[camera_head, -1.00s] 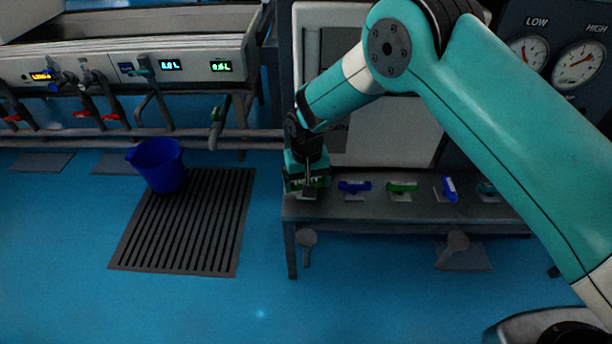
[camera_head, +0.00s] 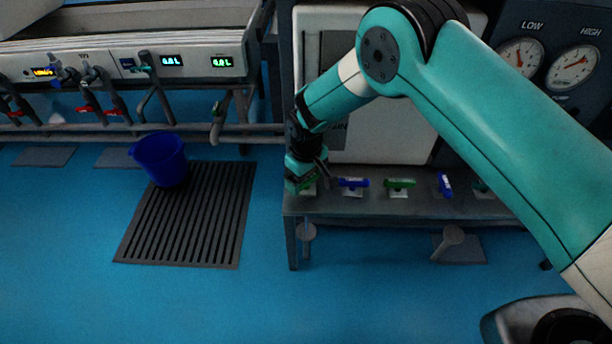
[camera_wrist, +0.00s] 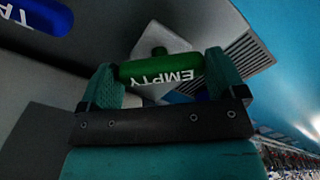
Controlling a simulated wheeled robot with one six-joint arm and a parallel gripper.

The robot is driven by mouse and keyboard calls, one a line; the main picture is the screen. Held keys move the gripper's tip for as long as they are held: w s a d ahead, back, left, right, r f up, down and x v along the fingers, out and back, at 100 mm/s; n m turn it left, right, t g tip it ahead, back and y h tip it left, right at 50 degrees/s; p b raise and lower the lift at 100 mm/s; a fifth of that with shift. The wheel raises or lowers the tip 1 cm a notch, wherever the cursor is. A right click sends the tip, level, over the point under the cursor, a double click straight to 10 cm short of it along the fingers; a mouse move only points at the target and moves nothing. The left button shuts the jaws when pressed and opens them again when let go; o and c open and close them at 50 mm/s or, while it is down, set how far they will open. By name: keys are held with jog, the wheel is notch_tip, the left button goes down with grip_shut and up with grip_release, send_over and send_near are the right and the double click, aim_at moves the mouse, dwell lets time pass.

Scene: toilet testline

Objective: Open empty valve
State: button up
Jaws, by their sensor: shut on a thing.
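The green valve handle marked EMPTY (camera_wrist: 162,69) sits between the two fingers of my gripper (camera_wrist: 162,88) in the wrist view, its lettering upside down. The fingers are shut on it. In the head view my gripper (camera_head: 304,178) is at the left end of the grey bench, and the handle there is largely hidden by it. A blue handle (camera_wrist: 35,12) with partly cut-off lettering shows at the upper left of the wrist view.
On the grey bench (camera_head: 385,208), a blue handle (camera_head: 353,183), a green handle (camera_head: 399,184) and another blue handle (camera_head: 445,185) stand to the right. A blue bucket (camera_head: 161,160) stands on the floor grate (camera_head: 195,225). The blue floor in front is clear.

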dwell(0.3)
jog(key=o, duration=0.6)
jog(key=shift+o, duration=0.2)
notch_tip(320, 180, up, 17)
jog(key=p, duration=0.4)
jog(key=shift+r, duration=0.2)
